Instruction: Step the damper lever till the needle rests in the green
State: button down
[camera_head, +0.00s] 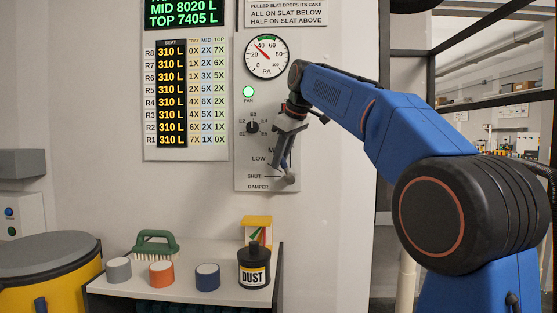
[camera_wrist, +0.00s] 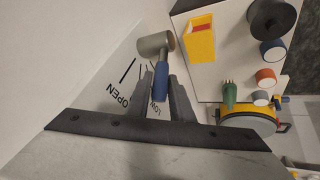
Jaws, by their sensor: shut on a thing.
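The damper lever shows in the wrist view as a grey round hub (camera_wrist: 155,44) with a blue handle (camera_wrist: 161,80). My gripper (camera_wrist: 162,88) is shut on the blue handle, one dark finger on each side. In the head view my gripper (camera_head: 284,161) is at the lower right of the grey panel, just above the lever's grey hub (camera_head: 291,179). It hides much of the lever and part of the damper scale. LOW and SHUT are readable there. The round PA gauge (camera_head: 266,68) is above; its red needle points up and left.
A selector knob (camera_head: 252,127) and a lit green FAN lamp (camera_head: 249,92) are on the panel. A shelf (camera_head: 215,292) below holds a green brush (camera_head: 155,241), several coloured cylinders, a yellow box (camera_head: 257,228) and a black DUST bottle (camera_head: 254,266).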

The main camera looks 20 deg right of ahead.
aim_at(291, 174)
jog(key=shift+s+d+r+m+t+y, duration=0.1)
jog(key=shift+s+d+m+t+y, duration=0.1)
jog(key=shift+d+y, duration=0.25)
jog(key=shift+s+d+r+m+t+y, duration=0.1)
jog(key=shift+d+t+y, duration=0.15)
jog(key=shift+y, duration=0.2)
jog(key=shift+s+d+r+m+t+y, duration=0.15)
jog(key=shift+d+m+t+y, duration=0.25)
jog(key=shift+d+y, duration=0.55)
jog(key=shift+a+y, duration=0.2)
jog(key=shift+y, duration=0.05)
jog(key=c, duration=1.8)
grip_release()
jog(key=shift+c, duration=0.2)
jog(key=v, duration=1.7)
jog(key=shift+s, duration=0.25)
